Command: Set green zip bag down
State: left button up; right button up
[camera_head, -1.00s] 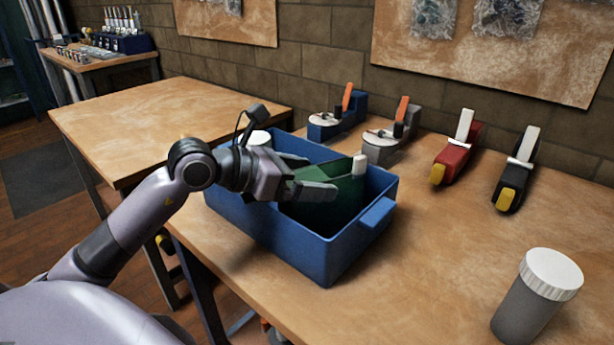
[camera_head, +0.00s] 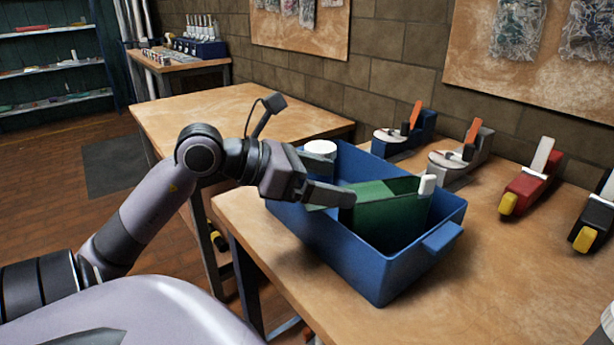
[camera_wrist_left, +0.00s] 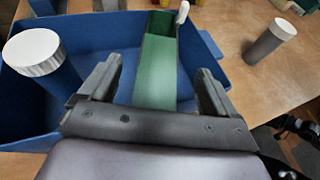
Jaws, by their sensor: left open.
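The green zip bag (camera_head: 385,212) stands upright inside the blue bin (camera_head: 372,282), with a white slider at its top right corner. It also shows in the left wrist view (camera_wrist_left: 156,72), ahead of and between the fingers. My left gripper (camera_head: 338,178) is open at the bin's left part, by the bag's left end. In the left wrist view its two fingers (camera_wrist_left: 157,82) are spread with the bag between their lines; I cannot tell if either touches it. The bag's lower edge is hidden by the bin wall in the head view.
A white-capped container (camera_head: 320,148) stands in the bin's back left corner. Behind the bin are a blue tape dispenser (camera_head: 408,135) and a grey one (camera_head: 460,155); a red tool (camera_head: 528,185) and a black one (camera_head: 594,215) lie to the right. Bare table (camera_head: 470,290) lies right of the bin.

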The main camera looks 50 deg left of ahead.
pick_arm(q)
jog(key=shift+v, duration=1.75)
